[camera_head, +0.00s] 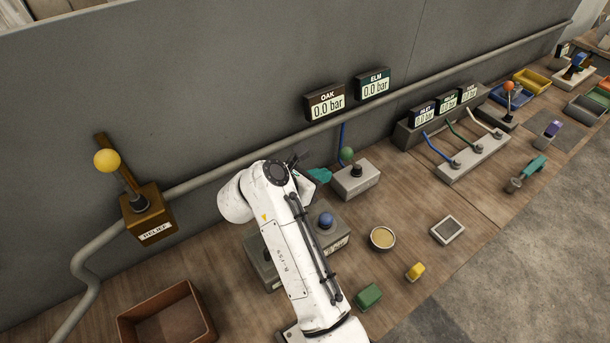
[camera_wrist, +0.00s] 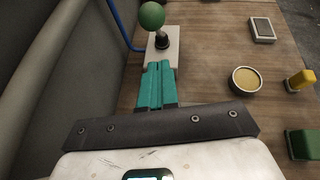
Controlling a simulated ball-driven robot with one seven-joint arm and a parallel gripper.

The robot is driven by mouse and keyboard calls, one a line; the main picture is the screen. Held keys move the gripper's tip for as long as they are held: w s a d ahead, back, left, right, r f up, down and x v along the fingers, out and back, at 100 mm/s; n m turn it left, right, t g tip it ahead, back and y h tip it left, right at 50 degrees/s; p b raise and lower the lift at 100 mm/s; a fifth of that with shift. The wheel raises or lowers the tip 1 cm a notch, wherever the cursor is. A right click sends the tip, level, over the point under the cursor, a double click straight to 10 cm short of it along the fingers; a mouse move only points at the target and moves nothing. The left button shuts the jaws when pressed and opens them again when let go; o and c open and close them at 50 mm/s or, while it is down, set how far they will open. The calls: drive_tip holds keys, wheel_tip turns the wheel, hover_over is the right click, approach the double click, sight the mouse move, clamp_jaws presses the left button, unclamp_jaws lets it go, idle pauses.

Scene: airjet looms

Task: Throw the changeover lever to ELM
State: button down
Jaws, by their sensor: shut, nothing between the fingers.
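The OAK display (camera_head: 324,102) and the ELM display (camera_head: 372,84) hang on the wall, both reading 0.0 bar. Below them a lever with a green ball (camera_head: 347,154) stands on a grey box (camera_head: 357,181); the ball also shows in the wrist view (camera_wrist: 152,15). A blue ball (camera_head: 326,220) tops another grey box, partly behind my arm. No label shows me which one is the changeover lever. My gripper (camera_head: 322,175) has teal fingers, shut and empty, just left of the green-ball box. In the wrist view the fingertips (camera_wrist: 157,68) point at that box, short of the ball.
A RELIEF lever with a yellow ball (camera_head: 107,161) stands at left, above a brown tray (camera_head: 167,315). A round dish (camera_head: 382,238), yellow block (camera_head: 415,271) and green block (camera_head: 368,296) lie right of my arm. Small levers (camera_head: 455,163) and an orange-ball lever (camera_head: 508,86) stand farther right.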

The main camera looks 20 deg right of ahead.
drive_tip(key=shift+w+d+r+p, duration=0.2)
drive_tip(key=shift+w+d, duration=0.15)
drive_tip(key=shift+d, duration=0.25)
drive_tip(key=shift+w+d+r+p, duration=0.2)
drive_tip(key=shift+w+d, duration=0.1)
drive_tip(key=shift+d, duration=0.25)
drive_tip(key=shift+w+d+r+p, duration=0.2)
drive_tip(key=shift+w+d, duration=0.15)
drive_tip(key=shift+d, duration=0.25)
drive_tip(key=shift+w+d, duration=0.1)
